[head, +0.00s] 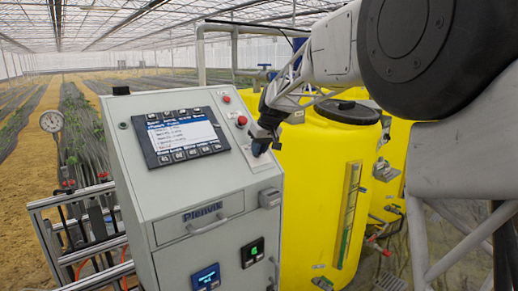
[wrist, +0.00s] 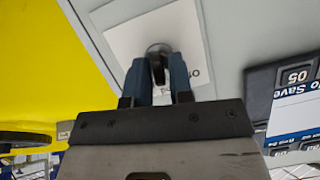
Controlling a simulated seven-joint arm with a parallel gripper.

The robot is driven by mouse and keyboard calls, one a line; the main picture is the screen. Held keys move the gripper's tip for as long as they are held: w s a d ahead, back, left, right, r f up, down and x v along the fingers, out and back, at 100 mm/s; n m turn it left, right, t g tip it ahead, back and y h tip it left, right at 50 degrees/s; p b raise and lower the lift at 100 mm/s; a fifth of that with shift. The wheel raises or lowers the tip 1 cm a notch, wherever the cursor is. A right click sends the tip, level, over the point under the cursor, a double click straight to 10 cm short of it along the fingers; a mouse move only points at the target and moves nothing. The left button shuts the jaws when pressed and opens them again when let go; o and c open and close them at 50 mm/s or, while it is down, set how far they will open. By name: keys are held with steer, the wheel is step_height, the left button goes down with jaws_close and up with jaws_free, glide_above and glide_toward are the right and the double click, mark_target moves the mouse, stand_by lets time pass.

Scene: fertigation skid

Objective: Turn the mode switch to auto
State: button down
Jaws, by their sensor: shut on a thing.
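The mode switch (wrist: 158,66) is a dark knob on a round grey base, set on a white label plate (wrist: 122,42) on the sloping face of the grey control cabinet (head: 165,180). My gripper (head: 261,148) is at the right side of that face, its blue fingers reaching down to the plate. In the wrist view my gripper (wrist: 161,78) has one finger on each side of the knob and is shut on it. The fingers hide part of the plate's lettering, so I cannot read the switch position. In the head view my gripper hides the knob.
A screen with buttons (head: 180,136) is left of the switch. Red buttons (head: 241,120) sit just above it on the panel. A yellow tank (head: 325,190) stands close on the right. A pipe rack (head: 75,235) and gauge (head: 52,121) are on the left.

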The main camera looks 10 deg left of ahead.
steer(key=m+y, duration=0.1)
steer(key=m, duration=0.2)
steer(key=shift+d+m+g, duration=0.15)
steer(key=shift+m+g, duration=0.15)
steer(key=shift+m+y, duration=0.6)
steer(key=shift+m, duration=0.7)
steer(key=shift+d, duration=0.1)
steer(key=c, duration=1.2)
jaws_free()
steer(key=shift+v, duration=3.85)
steer(key=shift+w, duration=0.15)
